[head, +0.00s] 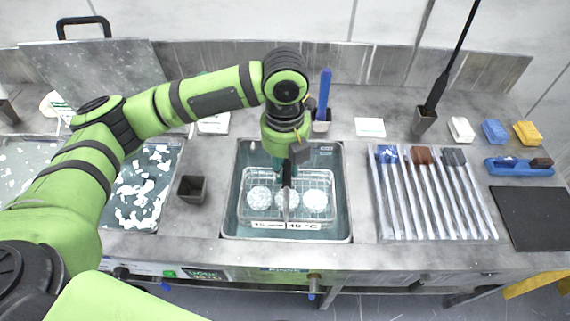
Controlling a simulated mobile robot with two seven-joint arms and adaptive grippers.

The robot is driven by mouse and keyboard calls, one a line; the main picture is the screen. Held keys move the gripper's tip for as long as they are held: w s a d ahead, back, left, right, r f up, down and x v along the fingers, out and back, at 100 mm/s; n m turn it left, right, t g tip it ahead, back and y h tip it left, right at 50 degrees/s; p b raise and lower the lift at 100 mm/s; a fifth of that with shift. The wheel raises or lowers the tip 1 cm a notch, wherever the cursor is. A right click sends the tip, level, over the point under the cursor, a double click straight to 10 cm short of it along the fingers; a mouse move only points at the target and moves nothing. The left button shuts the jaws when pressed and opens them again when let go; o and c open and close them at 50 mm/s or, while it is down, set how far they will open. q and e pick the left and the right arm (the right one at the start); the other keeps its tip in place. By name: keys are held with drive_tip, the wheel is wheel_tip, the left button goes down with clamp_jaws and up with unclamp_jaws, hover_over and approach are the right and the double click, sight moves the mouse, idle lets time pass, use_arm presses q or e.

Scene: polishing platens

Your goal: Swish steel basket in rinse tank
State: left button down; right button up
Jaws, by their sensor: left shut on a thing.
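The steel wire basket (325,183) sits low inside the rinse tank (230,218), a rectangular steel basin in the middle of the bench. Several round white clumps (315,200) lie in the basket. My left gripper (287,190) reaches straight down over the tank and is shut on the basket's handle, near the basket's middle. The gripper and handle partly cover the far side of the basket. A label strip with "40 °C" shows at the tank's front. My right gripper is not in view.
A tank with white flakes (145,190) is on the left, next to a small dark cup (192,189). A ribbed drainboard (430,200) with coloured blocks is on the right, then a black mat (530,217). A blue-handled tool (324,95) stands behind the tank.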

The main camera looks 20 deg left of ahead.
use_arm(q)
drive_tip(key=shift+f+b, duration=0.45)
drive_tip(key=shift+f, duration=0.5)
wheel_tip(320, 180, down, 14)
drive_tip(key=b, duration=0.5)
drive_tip(key=shift+f, duration=0.15)
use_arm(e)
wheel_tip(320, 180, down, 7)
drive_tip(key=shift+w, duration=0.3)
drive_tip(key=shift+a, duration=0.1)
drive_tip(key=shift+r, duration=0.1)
use_arm(q)
drive_tip(key=shift+r+p, duration=1.15)
drive_tip(key=shift+p, duration=0.15)
drive_tip(key=shift+f+b, duration=0.45)
drive_tip(key=shift+f, duration=0.7)
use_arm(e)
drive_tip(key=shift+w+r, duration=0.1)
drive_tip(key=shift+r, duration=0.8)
use_arm(q)
drive_tip(key=shift+r, duration=0.1)
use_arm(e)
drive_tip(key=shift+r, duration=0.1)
